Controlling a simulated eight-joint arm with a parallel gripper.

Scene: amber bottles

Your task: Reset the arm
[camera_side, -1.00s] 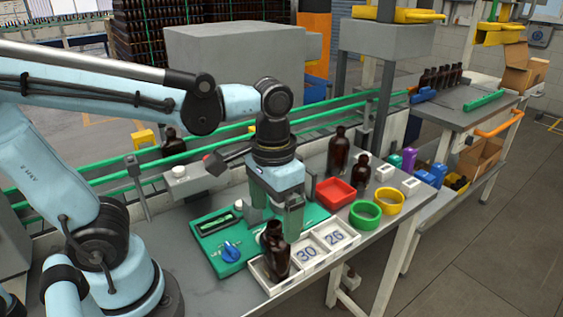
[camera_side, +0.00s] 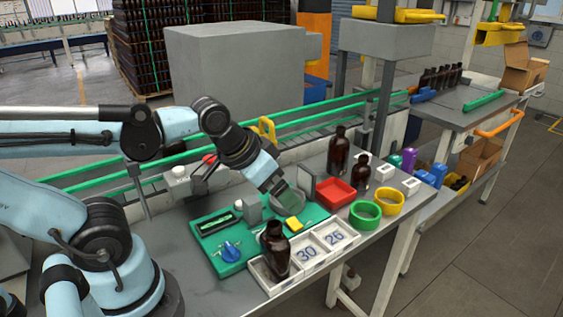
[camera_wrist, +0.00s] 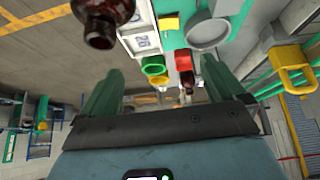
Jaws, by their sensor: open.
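My gripper (camera_side: 279,189) is tilted and raised above the back of the green board (camera_side: 215,256) in the side view. In the wrist view its two green fingers (camera_wrist: 160,85) stand wide apart with nothing between them. A brown bottle (camera_side: 274,252) stands upright in the left compartment of the white tray (camera_side: 335,252) marked 30 and 26. In the wrist view this bottle (camera_wrist: 104,16) shows at the top, clear of the fingers.
The board carries a blue knob (camera_side: 231,251), a yellow block (camera_side: 294,225) and a grey round dish (camera_side: 290,204). A red tray (camera_side: 335,192), green ring (camera_side: 364,214), yellow ring (camera_side: 390,202) and two brown bottles (camera_side: 338,152) stand to the right. A conveyor (camera_side: 310,124) runs behind.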

